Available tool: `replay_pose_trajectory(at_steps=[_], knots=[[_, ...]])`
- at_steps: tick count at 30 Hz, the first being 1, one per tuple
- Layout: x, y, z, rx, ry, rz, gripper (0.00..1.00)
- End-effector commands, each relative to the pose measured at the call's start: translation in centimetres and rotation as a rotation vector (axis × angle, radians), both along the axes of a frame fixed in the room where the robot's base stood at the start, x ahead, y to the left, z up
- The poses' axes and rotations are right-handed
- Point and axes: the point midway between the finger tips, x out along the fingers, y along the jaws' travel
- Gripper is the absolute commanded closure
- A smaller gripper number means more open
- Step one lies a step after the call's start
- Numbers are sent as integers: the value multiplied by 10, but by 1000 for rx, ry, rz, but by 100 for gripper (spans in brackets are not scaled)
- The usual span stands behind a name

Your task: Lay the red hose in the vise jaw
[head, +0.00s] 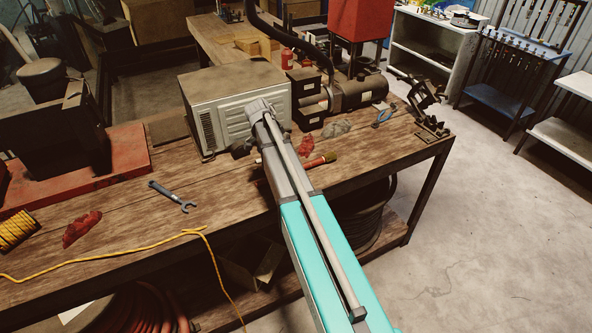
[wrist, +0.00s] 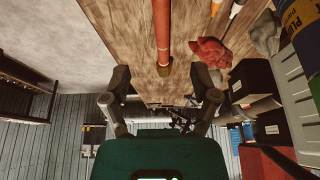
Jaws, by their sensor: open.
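The red hose (head: 318,161) lies on the wooden workbench, partly hidden behind my arm, with a yellowish fitting at its right end. In the wrist view the hose (wrist: 162,35) runs down from the top edge, and its near end appears between my fingertips. My gripper (wrist: 161,74) is open and empty, with its fingers spread either side of that end; I cannot tell the height gap. In the head view my arm hides most of the gripper. A black vise-like device (head: 425,95) stands at the bench's right end; its jaw is too small to make out.
A red rag (head: 306,144) and grey cloth (head: 337,128) lie near the hose. A white metal box (head: 224,105) stands behind my arm. Blue-handled pliers (head: 383,116) lie toward the vise. A wrench (head: 172,196) and yellow cord (head: 130,250) lie left. The bench's front right is clear.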

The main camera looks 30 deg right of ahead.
Motion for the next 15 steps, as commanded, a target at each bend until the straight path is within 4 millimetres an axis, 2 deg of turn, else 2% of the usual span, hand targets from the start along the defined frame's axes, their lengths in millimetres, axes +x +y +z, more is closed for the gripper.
replay_pose_trajectory(at_steps=[8,15], knots=[[0,0,-3,1,1,3,23],[0,-4,-16,1,1,4,23]])
